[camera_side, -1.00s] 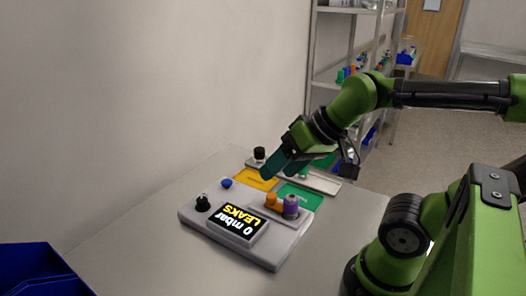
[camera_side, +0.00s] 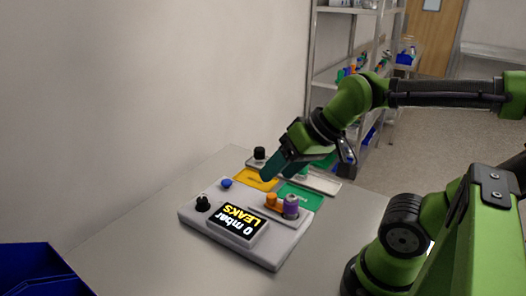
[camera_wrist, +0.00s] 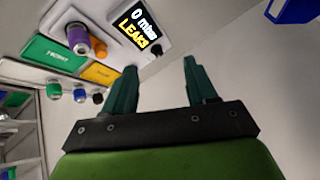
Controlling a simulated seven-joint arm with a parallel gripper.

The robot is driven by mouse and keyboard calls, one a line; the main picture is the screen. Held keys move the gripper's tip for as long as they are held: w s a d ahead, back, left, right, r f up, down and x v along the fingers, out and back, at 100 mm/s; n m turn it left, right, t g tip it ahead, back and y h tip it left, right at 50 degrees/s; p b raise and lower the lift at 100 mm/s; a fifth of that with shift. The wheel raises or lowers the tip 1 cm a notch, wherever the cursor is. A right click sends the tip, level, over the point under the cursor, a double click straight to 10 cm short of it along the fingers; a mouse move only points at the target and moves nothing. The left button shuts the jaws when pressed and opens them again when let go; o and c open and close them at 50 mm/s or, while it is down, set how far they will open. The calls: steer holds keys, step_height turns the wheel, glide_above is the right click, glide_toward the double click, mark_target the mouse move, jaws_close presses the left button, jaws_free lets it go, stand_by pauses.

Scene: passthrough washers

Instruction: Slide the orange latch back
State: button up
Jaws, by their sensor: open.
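The orange latch (camera_side: 272,200) sits on the right part of the grey test box (camera_side: 240,249), right beside a purple-topped cylinder (camera_side: 291,206). In the wrist view the orange latch (camera_wrist: 99,46) shows at the upper left, next to the purple cylinder (camera_wrist: 78,36). My gripper (camera_side: 271,171) is tilted down above the far side of the box, apart from the latch. In the wrist view my gripper (camera_wrist: 158,75) has its two teal fingers spread with nothing between them.
The box display (camera_side: 238,219) reads "0 mbar LEAKS". A black knob (camera_side: 202,203) and a blue button (camera_side: 226,183) are on the box. Behind it lie a yellow pad (camera_side: 250,179) and a green pad (camera_side: 303,195). A blue bin (camera_side: 40,270) stands at the front left.

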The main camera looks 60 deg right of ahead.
steer(key=w+d+f+m+g+h, duration=0.1)
steer(key=w+d+f+m+g, duration=0.1)
steer(key=w+d+g, duration=0.35)
steer(key=m+g+h, duration=0.1)
steer(key=m+g, duration=0.1)
steer(key=m, duration=0.1)
glide_toward(272, 195)
steer(key=shift+t, duration=0.25)
steer(key=f, duration=0.8)
steer(key=shift+s+f, duration=0.2)
steer(key=shift+f, duration=0.15)
jaws_close()
